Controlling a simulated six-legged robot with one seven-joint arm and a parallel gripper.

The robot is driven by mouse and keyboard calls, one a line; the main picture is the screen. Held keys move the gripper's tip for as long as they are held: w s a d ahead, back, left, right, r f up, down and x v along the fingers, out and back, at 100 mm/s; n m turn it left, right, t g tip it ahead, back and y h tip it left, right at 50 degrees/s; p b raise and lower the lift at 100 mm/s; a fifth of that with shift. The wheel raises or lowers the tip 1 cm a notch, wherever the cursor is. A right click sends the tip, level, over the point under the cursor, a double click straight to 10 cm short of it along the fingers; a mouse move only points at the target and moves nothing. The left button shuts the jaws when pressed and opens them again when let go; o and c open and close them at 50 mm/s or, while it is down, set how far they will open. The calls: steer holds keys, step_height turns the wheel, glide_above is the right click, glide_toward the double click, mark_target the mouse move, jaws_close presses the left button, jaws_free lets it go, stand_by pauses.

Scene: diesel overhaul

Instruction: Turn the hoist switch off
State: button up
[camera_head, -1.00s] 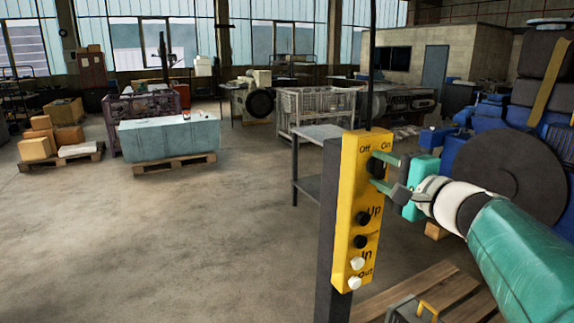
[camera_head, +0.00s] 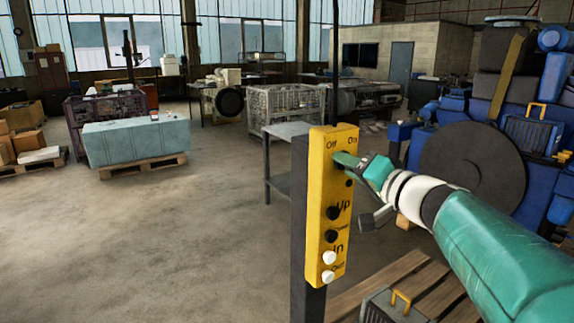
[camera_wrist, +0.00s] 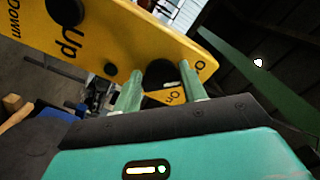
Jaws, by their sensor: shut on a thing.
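The yellow hoist control box (camera_head: 320,185) stands upright on a dark post, with "Off" and "On" printed at its top. My gripper (camera_head: 347,161) is at the upper part of the box, just below these labels, and its fingers hide the switch knob in the head view. In the wrist view, the black round switch knob (camera_wrist: 160,72) sits between the two green fingers of my gripper (camera_wrist: 160,85), which are shut on it. The exact angle of the knob is hard to tell. Black buttons by "Up" and white buttons by "In" and "Out" lie lower on the box.
A grey table (camera_head: 285,131) stands behind the box. A large blue engine with a dark disc (camera_head: 472,170) is at the right. A wooden pallet (camera_head: 385,282) lies low beside the post. The floor (camera_head: 200,230) to the left is clear.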

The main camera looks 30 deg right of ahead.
stand_by(0.3)
steer(key=o, duration=1)
steer(key=shift+w, duration=0.15)
steer(key=s, duration=1.4)
steer(key=shift+d, duration=0.25)
